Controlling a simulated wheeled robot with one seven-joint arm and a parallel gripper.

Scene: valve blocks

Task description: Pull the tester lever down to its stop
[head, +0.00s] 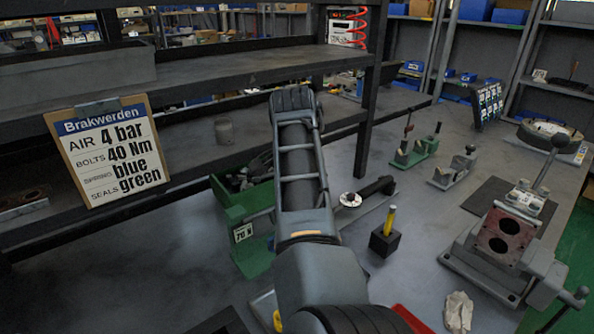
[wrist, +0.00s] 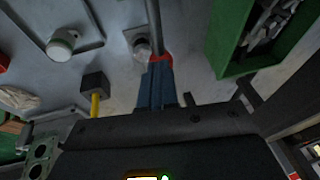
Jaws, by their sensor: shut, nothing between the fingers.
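In the wrist view my gripper (wrist: 160,68) points away from the camera, with its dark blue-grey fingers together and nothing held between them. A thin metal rod (wrist: 152,22), which looks like the tester lever, runs from the top edge down to the fingertips. A red collar or knob (wrist: 166,58) shows right at the fingertips, partly covered by them; I cannot tell whether they touch it. A round silver part (wrist: 138,48) on a pale base sits just beside the rod. In the head view my own arm fills the middle and hides this spot and my fingers.
A green bin (wrist: 222,48) of metal parts stands on one side of the gripper, a black block (wrist: 95,82) with a yellow stick on the other. A grey plate with a round cap (wrist: 62,42) is close by. A valve block in a fixture (head: 503,237) and shelving (head: 200,80) stand farther off.

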